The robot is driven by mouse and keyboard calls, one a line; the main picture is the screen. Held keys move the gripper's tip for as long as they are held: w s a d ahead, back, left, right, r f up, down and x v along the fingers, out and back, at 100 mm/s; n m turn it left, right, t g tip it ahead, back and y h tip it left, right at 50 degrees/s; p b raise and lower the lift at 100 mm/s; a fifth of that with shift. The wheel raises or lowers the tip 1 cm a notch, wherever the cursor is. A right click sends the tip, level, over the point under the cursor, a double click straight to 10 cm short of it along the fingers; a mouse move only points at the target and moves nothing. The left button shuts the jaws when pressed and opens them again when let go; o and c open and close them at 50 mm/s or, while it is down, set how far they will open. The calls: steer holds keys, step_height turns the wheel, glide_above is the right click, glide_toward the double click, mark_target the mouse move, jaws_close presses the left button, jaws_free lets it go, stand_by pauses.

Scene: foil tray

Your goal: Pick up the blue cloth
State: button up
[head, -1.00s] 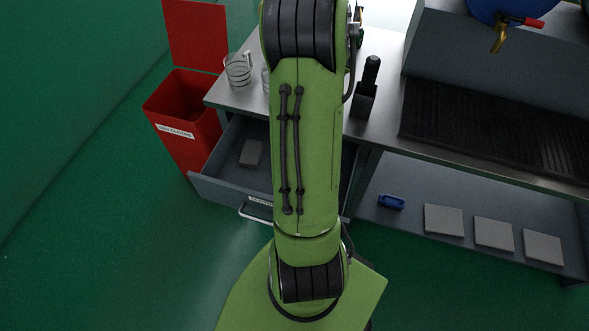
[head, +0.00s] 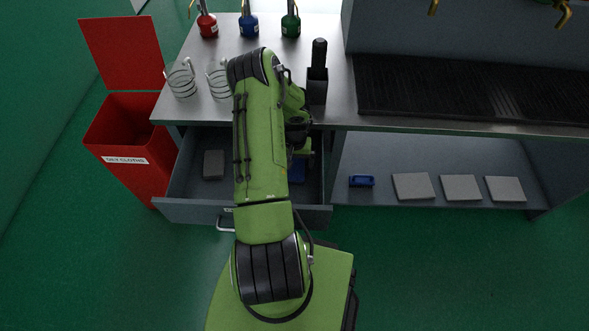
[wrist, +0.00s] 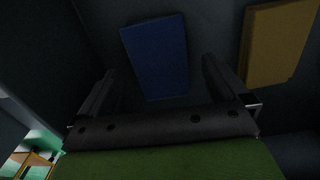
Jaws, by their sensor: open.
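The blue cloth (wrist: 157,57) is a flat folded rectangle lying on the floor of the open drawer. In the wrist view it lies beyond and between the two fingers of my gripper (wrist: 168,82), which is open and empty. In the head view a small part of the blue cloth (head: 297,170) shows beside my arm inside the drawer (head: 180,180). My arm reaches down over the drawer there and hides most of the gripper.
A yellow cloth (wrist: 279,44) lies right of the blue one in the wrist view. A grey cloth (head: 213,164) lies at the drawer's left. A red bin (head: 130,150) stands left of the drawer. Glass jugs (head: 181,80) and a black holder (head: 317,85) stand on the counter above.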

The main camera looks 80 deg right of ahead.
mark_target(295, 167)
step_height(295, 167, down, 3)
steer(key=shift+f, duration=0.1)
steer(key=shift+c, duration=0.5)
steer(key=c, duration=1.1)
step_height(295, 167, up, 10)
steer(key=p, duration=0.1)
steer(key=shift+p, duration=0.35)
